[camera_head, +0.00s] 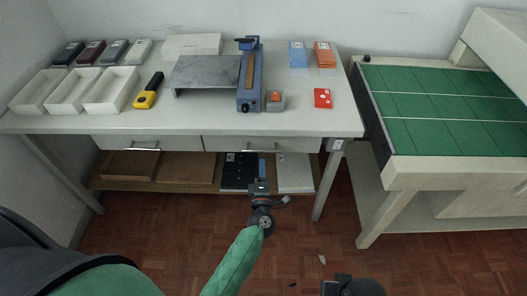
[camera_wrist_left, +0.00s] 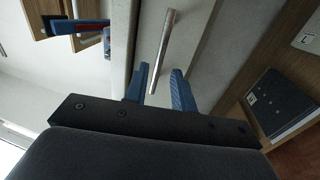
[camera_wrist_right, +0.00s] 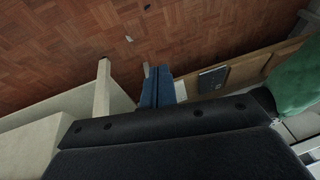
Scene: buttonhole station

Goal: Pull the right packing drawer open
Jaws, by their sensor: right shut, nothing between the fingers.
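The right packing drawer (camera_head: 290,145) is under the table top and looks closed, its pale front flush with the drawer beside it. Its metal bar handle (camera_wrist_left: 165,45) shows large in the left wrist view. My left gripper (camera_head: 260,184) is just below the drawer front in the head view. Its blue fingers are open in the left wrist view, with the near end of the handle in the gap between them; contact cannot be told. My right gripper (camera_wrist_right: 157,87) is shut and empty, with its blue fingers together, away from the drawer over the floor.
The left drawer (camera_head: 170,143) also looks closed. A wooden shelf (camera_head: 195,172) below carries a dark binder (camera_head: 238,171) and pale items. A table leg (camera_head: 326,188) stands right of the drawer. A green-topped bench (camera_head: 440,100) is at the right. The floor in front is mostly clear.

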